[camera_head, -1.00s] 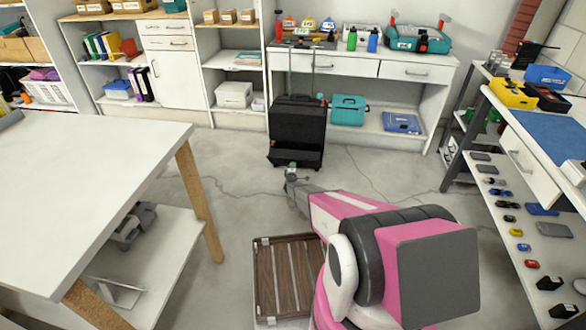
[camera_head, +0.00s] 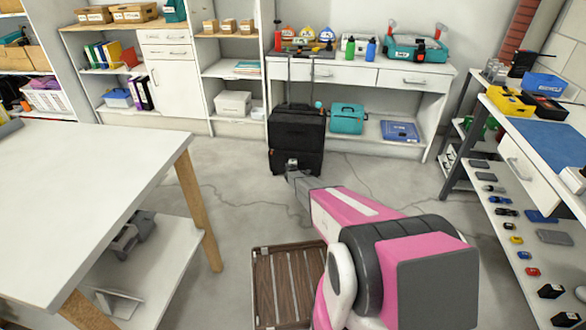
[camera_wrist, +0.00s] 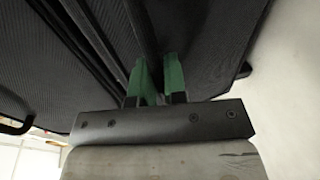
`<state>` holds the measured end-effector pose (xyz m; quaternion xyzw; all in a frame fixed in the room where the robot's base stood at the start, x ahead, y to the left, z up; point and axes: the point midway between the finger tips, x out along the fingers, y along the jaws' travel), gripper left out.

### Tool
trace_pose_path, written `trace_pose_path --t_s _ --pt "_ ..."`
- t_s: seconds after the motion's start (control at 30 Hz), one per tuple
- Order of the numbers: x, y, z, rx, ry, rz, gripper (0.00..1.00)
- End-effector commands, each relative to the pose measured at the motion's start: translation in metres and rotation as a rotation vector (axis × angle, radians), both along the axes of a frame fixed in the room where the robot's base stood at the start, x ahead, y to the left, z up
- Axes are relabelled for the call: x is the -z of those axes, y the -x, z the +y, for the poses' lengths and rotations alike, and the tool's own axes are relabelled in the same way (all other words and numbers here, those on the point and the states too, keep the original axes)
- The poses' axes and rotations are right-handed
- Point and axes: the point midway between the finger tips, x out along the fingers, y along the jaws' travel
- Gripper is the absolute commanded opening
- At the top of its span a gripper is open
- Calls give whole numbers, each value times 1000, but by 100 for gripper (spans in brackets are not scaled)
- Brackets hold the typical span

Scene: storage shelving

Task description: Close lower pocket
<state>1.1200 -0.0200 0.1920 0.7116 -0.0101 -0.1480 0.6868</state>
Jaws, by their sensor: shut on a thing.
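The black suitcase (camera_head: 297,128) stands upright on the floor in front of the white desk, with its handle raised. Its lower pocket (camera_head: 309,162) lies up against the suitcase front in the head view. My gripper (camera_head: 291,164) is at the pocket's left front. In the wrist view its green fingers (camera_wrist: 159,80) are close together, reaching up to dark fabric (camera_wrist: 205,40) and a seam. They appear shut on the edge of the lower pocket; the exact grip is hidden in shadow.
A white table (camera_head: 90,190) with wooden legs stands at the left. A brown slatted crate (camera_head: 262,290) is on the floor near my base. The white desk (camera_head: 390,75) is behind the suitcase; a shelf unit (camera_head: 505,185) stands at the right. The concrete floor between is clear.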

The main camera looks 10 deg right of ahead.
Motion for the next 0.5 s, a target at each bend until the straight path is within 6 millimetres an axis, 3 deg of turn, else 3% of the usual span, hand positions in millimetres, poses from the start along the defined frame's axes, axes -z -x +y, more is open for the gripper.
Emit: trace_pose_path --t_s 0.5 --pt "-7 -17 -7 2 1 -4 0"
